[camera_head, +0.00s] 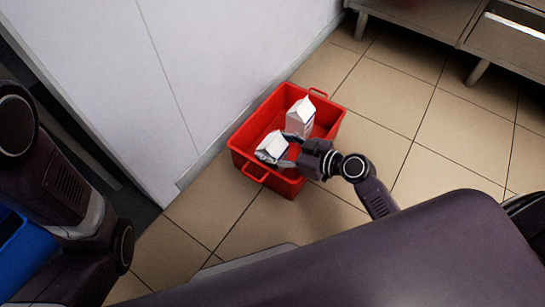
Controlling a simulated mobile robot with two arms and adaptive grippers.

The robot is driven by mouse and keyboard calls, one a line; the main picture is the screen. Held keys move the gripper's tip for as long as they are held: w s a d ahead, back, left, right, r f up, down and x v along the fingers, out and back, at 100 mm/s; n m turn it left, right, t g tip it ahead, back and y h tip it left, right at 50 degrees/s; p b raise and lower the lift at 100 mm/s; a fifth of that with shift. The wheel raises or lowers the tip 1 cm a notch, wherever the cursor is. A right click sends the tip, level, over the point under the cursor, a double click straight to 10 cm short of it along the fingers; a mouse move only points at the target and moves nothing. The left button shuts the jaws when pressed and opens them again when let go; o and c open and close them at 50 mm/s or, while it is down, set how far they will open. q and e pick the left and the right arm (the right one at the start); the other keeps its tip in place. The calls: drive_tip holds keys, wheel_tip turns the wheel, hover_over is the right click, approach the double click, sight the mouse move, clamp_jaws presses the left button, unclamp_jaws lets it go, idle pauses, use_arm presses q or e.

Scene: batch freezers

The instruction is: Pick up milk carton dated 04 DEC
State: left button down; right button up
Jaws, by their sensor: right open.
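A red crate (328,124) stands on the floor against the white wall. Two white milk cartons are inside it. One carton (300,117) stands upright towards the back right. The other carton (271,146) is at the front left and looks tilted. No date can be read on either carton. My right gripper (287,147) reaches in over the crate's right side, its open fingers at the front-left carton. Part of that carton is hidden by the fingers, and I cannot tell if they touch it. My left gripper is out of view; only my left arm shows at the left.
The white wall (220,60) runs close behind the crate. Metal furniture with legs (478,72) stands at the top right. The tiled floor (410,125) right of the crate is clear. A blue object (22,250) shows at the lower left edge.

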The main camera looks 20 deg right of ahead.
drive_tip(key=shift+c, duration=0.4)
clamp_jaws()
drive_tip(key=shift+r, duration=0.1)
